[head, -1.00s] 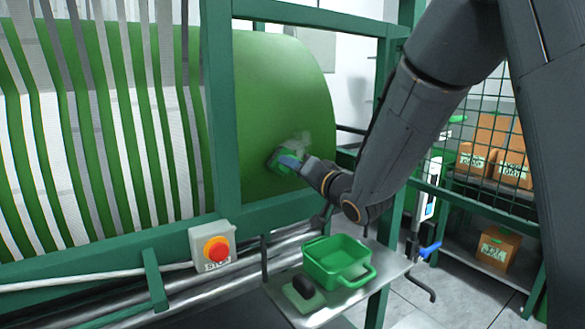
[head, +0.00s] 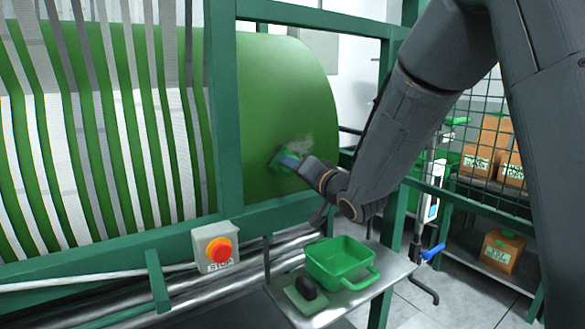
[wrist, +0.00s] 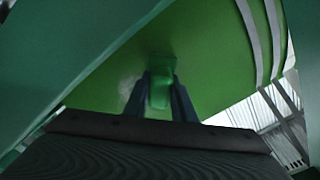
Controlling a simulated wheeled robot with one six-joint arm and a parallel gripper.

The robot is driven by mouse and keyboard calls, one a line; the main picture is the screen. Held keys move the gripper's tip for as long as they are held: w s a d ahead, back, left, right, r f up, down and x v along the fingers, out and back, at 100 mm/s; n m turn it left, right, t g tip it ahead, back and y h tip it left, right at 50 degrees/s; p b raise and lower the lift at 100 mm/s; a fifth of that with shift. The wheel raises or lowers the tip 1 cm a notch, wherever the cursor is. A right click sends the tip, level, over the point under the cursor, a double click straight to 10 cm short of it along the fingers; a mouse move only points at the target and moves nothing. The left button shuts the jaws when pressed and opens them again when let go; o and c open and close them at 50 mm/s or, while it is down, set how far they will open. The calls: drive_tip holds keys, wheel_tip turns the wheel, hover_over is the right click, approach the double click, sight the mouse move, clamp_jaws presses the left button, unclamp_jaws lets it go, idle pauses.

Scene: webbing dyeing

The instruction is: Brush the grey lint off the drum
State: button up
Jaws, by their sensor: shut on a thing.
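The large green drum (head: 275,90) stands behind the frame, with pale webbing wound around its left part. A faint grey lint patch (head: 304,144) shows on its bare right part; it also shows in the wrist view (wrist: 127,84). My gripper (head: 291,163) is shut on a green brush (head: 278,167), at the drum's surface just below and left of the lint. In the wrist view the brush (wrist: 161,88) sits between my two dark fingers (wrist: 163,102). Its working face is hidden, so firm contact cannot be told.
Green frame bars (head: 224,120) cross in front of the drum. A metal shelf (head: 372,296) holds a green tub (head: 341,262) and a black-knobbed pad (head: 306,293). A red stop button (head: 219,249) is on the frame. A mesh guard (head: 480,165) and boxes (head: 502,249) are at right.

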drive_tip(key=shift+w+d+r+p, duration=1.15)
drive_tip(key=shift+w+d+p, duration=1.1)
drive_tip(key=shift+w+d, duration=2.55)
drive_tip(key=shift+s+a+f+p, duration=0.1)
drive_tip(key=shift+s+a+p, duration=1)
drive_tip(key=shift+s+a, duration=3.75)
drive_tip(key=shift+o, duration=0.2)
drive_tip(key=shift+w+r+p, duration=0.15)
drive_tip(key=shift+r+p, duration=0.5)
drive_tip(key=shift+r, duration=0.45)
drive_tip(key=shift+w+d+f, duration=0.1)
drive_tip(key=shift+w+d, duration=0.9)
drive_tip(key=shift+d, duration=0.45)
drive_tip(key=shift+w+d+r, duration=0.1)
drive_tip(key=shift+w+d, duration=0.85)
drive_tip(key=shift+d, duration=0.45)
drive_tip(key=shift+w+d+f, duration=0.1)
drive_tip(key=shift+w+d, duration=0.9)
drive_tip(key=shift+d, duration=0.45)
drive_tip(key=shift+c, duration=0.2)
